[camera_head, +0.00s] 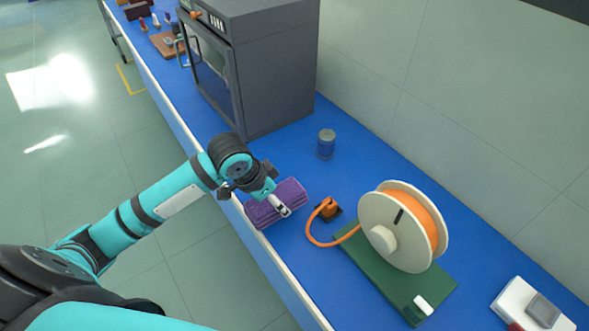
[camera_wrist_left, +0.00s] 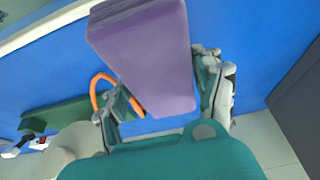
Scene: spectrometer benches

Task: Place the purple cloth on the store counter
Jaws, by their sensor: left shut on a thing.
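The purple cloth (camera_head: 291,192) is a folded, ribbed bundle near the front edge of the blue counter (camera_head: 345,178). My left gripper (camera_head: 275,207) is shut on the cloth from above. In the left wrist view the cloth (camera_wrist_left: 148,50) lies between the two fingers of my left gripper (camera_wrist_left: 165,92). I cannot tell whether the cloth touches the counter or is held just above it. My right gripper is not in view.
A dark grey oven-like cabinet (camera_head: 275,75) stands behind, and a small jar (camera_head: 326,144) beyond the cloth. An orange reel (camera_head: 404,226) on a green board (camera_head: 430,291) with an orange plug (camera_head: 329,208) is to the right. Blue counter is bare around the jar.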

